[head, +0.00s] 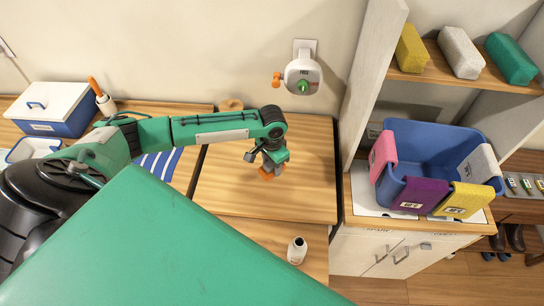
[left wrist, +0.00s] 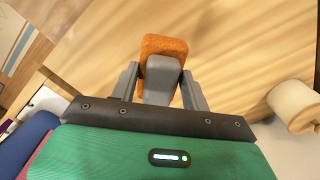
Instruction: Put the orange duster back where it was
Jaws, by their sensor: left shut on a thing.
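The orange duster (head: 266,174) is in my left gripper (head: 268,163), over the wooden table top in the middle of the head view. In the left wrist view, the duster shows as an orange block (left wrist: 165,45) with a grey part (left wrist: 160,80) between the two fingers of my left gripper (left wrist: 162,88). The gripper is shut on it. I cannot tell whether the duster touches the wood. My right gripper is not in view.
A white bottle (head: 297,250) stands near the front of the table (head: 225,190). A blue tub (head: 440,145) with cloths over its rim is at the right. A blue-and-white box (head: 50,108) is at the left. The wood around the gripper is clear.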

